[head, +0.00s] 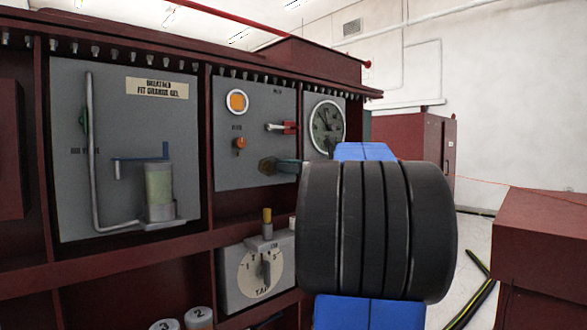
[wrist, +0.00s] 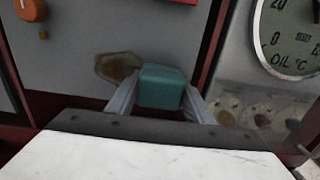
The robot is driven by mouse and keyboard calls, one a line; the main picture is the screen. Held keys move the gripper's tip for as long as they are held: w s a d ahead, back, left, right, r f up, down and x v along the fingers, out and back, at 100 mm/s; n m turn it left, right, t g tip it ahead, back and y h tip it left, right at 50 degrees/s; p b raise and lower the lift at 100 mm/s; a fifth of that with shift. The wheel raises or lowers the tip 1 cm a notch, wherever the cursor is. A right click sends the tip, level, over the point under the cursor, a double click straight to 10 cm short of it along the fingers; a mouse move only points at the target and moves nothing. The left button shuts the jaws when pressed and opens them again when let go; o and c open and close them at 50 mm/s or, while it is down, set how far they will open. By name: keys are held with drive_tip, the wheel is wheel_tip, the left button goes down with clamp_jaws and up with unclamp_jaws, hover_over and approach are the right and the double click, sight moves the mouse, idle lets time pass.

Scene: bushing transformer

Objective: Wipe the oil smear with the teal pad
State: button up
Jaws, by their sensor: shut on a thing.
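The oil smear (wrist: 118,66) is a brown, roughly six-sided patch on the lower part of a grey panel. It also shows as a dark patch in the head view (head: 267,166). The teal pad (wrist: 162,84) is a small block between the two fingers of my gripper (wrist: 160,97), which is shut on it. The pad is just right of the smear in the wrist view, and its left edge meets or covers the smear's right edge. I cannot tell whether the pad touches the panel. In the head view my arm hides most of the gripper.
An orange knob (head: 240,144) and a red-handled lever (head: 285,127) stick out of the same panel. A round oil gauge (head: 327,127) is to the right. A tap dial (head: 262,272) sits below. Dark red frame bars border the panel.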

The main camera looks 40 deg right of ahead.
sight(259, 165)
drive_tip(key=shift+w+a, duration=0.15)
drive_tip(key=shift+a, duration=2.55)
drive_tip(key=shift+w+a, duration=0.15)
drive_tip(key=shift+a, duration=2.5)
drive_tip(key=shift+s+r, duration=0.1)
drive_tip(key=shift+r, duration=0.3)
drive_tip(key=shift+s+d, duration=0.15)
drive_tip(key=shift+d, duration=2.7)
drive_tip(key=shift+s+d, duration=0.1)
drive_tip(key=shift+d, duration=2.75)
drive_tip(key=shift+w+a, duration=0.2)
drive_tip(key=shift+a, duration=2.65)
drive_tip(key=shift+w+a, duration=0.15)
drive_tip(key=shift+a, duration=2.7)
drive_tip(key=s, duration=0.6)
drive_tip(key=shift+a, duration=0.15)
drive_tip(key=shift+s, duration=0.1)
